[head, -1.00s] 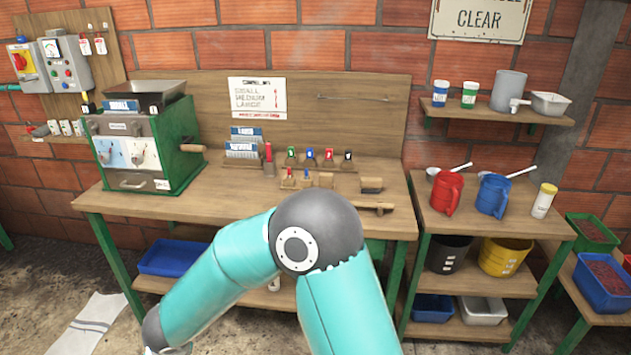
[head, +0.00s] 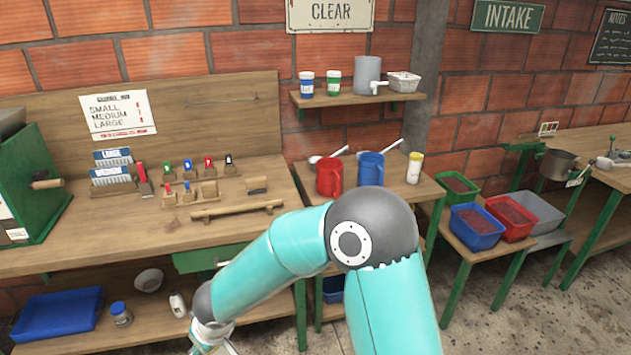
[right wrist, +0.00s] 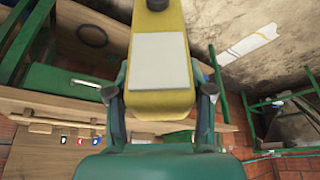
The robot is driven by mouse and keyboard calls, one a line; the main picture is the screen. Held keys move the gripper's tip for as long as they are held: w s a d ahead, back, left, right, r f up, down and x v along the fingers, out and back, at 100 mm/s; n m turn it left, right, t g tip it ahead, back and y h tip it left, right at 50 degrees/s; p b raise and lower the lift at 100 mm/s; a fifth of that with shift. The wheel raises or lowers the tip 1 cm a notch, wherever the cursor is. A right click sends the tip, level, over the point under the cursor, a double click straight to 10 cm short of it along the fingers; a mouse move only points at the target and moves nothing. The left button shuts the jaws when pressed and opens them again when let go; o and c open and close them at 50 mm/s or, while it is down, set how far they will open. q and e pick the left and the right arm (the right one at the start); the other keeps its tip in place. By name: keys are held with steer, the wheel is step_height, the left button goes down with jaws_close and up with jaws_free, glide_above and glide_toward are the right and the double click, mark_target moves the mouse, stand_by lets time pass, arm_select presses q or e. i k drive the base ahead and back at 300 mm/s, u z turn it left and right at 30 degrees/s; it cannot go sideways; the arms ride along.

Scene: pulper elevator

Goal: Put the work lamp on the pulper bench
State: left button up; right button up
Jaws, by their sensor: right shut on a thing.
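The work lamp (right wrist: 158,62) is a yellow block with a pale panel and a dark knob in the right wrist view. My right gripper (right wrist: 160,95) has a finger on each side of it and is shut on it. In the head view my right gripper (head: 212,338) is at the lower edge, in front of the bench's lower shelf; the lamp cannot be made out there. The pulper bench (head: 130,238) is a wooden table with green legs, with bare top along its front. The green pulper (head: 40,185) stands at its left end. My left gripper is not in view.
Label holders (head: 115,175), coloured tags (head: 208,163) and a wooden bar (head: 237,208) occupy the bench's back and right. A side table holds red (head: 329,177) and blue (head: 371,168) jugs. The lower shelf holds a blue tray (head: 58,314) and jars.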

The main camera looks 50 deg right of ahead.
mark_target(277, 189)
steer(key=z, duration=0.7)
steer(key=i, duration=0.95)
steer(key=u, duration=0.05)
steer(key=k, duration=0.75)
steer(key=z, duration=0.25)
steer(key=i, duration=0.85)
steer(key=u, duration=0.15)
